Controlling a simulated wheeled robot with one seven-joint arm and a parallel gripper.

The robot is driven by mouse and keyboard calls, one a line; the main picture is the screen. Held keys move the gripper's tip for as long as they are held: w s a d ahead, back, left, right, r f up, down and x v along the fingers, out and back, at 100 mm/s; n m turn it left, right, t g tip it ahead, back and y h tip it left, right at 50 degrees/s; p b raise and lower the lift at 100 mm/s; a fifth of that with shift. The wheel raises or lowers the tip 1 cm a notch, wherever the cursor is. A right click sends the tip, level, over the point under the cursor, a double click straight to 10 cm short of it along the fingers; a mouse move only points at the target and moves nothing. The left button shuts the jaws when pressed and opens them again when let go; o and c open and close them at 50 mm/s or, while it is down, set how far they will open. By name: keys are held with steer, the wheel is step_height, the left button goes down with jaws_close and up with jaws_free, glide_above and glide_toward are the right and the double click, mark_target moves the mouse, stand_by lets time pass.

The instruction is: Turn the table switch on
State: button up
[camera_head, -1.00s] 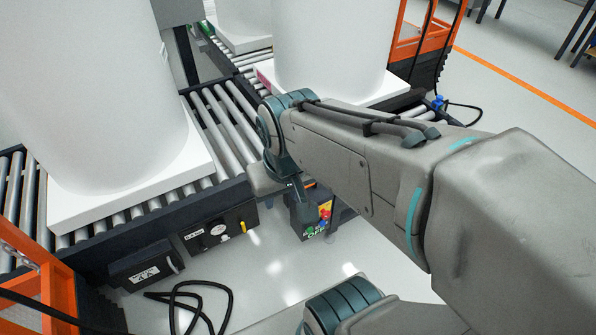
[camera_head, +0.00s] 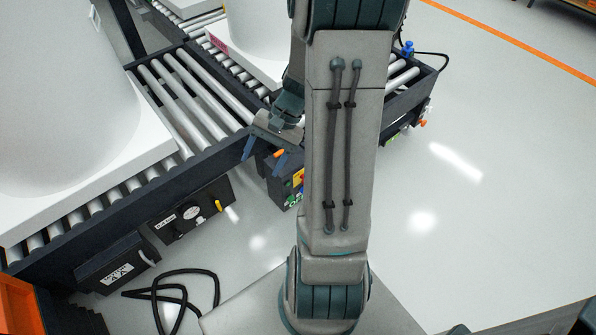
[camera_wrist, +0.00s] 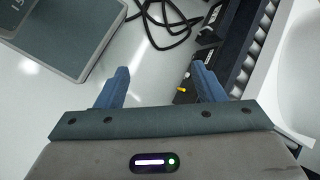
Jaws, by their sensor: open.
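A black control panel (camera_head: 168,226) on the side of the roller table carries a round white dial (camera_head: 191,212) and a small yellow lever (camera_head: 218,206). The lever also shows in the wrist view (camera_wrist: 181,89), between my fingers but farther off. I cannot tell which part is named the table switch. A second dark box with coloured buttons (camera_head: 297,180) stands to the right, partly hidden by my arm. My gripper (camera_head: 265,155) is open and empty, above and right of the lever, apart from it. Its two blue fingers also show in the wrist view (camera_wrist: 163,84).
The roller conveyor (camera_head: 190,95) bears large white tanks (camera_head: 70,110). A black cable (camera_head: 180,290) lies looped on the floor below the panel. An orange frame (camera_head: 20,308) stands at the lower left. The floor (camera_head: 480,200) at right is clear.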

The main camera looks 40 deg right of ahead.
steer(key=s+d+f+m+t+h+b, duration=0.15)
steer(key=d+f+m+t+b, duration=0.4)
steer(key=f, duration=0.85)
steer(key=d+f+m+t+h+b, duration=0.25)
steer(key=d+f+m+t, duration=0.45)
steer(key=d+f+m, duration=0.55)
steer(key=s+d+f+m+t+h+b, duration=0.1)
steer(key=d+f+m+t+b, duration=0.5)
steer(key=f, duration=1)
steer(key=shift+m+h, duration=0.3)
steer(key=shift+m, duration=0.5)
steer(key=w, duration=0.4)
steer(key=w+a+b, duration=0.1)
steer(key=w, duration=0.8)
steer(key=shift+w+a, duration=0.3)
steer(key=shift+a, duration=0.1)
steer(key=c, duration=1)
